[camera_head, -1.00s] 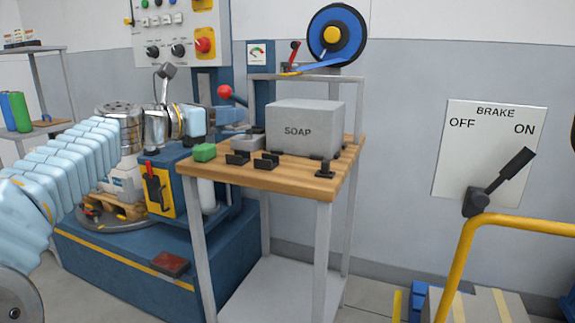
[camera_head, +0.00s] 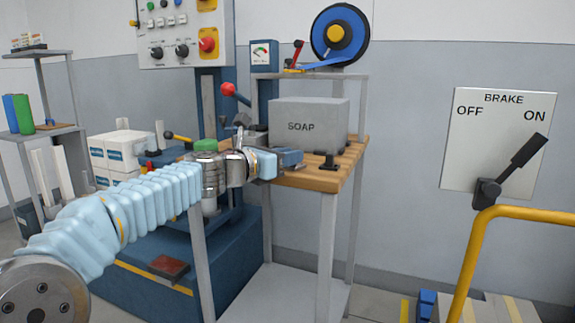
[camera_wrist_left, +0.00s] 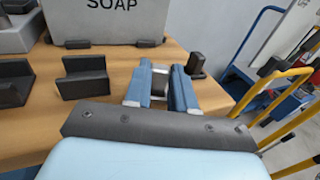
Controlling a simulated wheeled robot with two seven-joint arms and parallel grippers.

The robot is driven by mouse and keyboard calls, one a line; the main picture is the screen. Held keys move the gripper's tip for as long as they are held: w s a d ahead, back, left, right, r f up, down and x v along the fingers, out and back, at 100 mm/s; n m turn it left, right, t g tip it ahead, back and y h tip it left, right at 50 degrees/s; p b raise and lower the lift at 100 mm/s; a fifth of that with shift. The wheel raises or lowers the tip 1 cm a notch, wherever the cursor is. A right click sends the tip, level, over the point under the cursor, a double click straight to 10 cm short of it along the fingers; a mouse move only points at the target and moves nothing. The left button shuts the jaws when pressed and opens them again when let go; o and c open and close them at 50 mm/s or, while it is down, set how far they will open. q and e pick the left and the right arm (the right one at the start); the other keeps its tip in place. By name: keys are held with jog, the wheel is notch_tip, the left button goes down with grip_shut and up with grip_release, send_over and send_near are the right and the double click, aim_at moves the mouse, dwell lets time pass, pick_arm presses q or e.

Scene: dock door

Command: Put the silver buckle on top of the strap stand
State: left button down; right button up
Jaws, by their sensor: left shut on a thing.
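My left gripper (camera_head: 288,158) reaches over the wooden table from the left. In the left wrist view its two blue fingers (camera_wrist_left: 160,84) are shut on the silver buckle (camera_wrist_left: 159,71), a small silvery piece mostly hidden between them. The gripper is in front of the soap box and left of a small black upright stand (camera_head: 327,162), apart from it. This stand also shows in the left wrist view (camera_wrist_left: 197,66), just right of the fingers. I take it for the strap stand; its top looks bare. My right gripper is not in view.
A grey SOAP box (camera_head: 310,124) stands on the wooden table (camera_head: 318,181) behind my gripper. Two black holders (camera_wrist_left: 86,76) stand left of the fingers in the wrist view. A reel of blue strap (camera_head: 340,35) is behind. A yellow rail (camera_head: 470,245) is at right.

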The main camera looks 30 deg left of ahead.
pick_arm(q)
jog(key=shift+f, duration=0.1)
jog(key=c, duration=0.9)
grip_release()
jog(key=shift+c, duration=0.2)
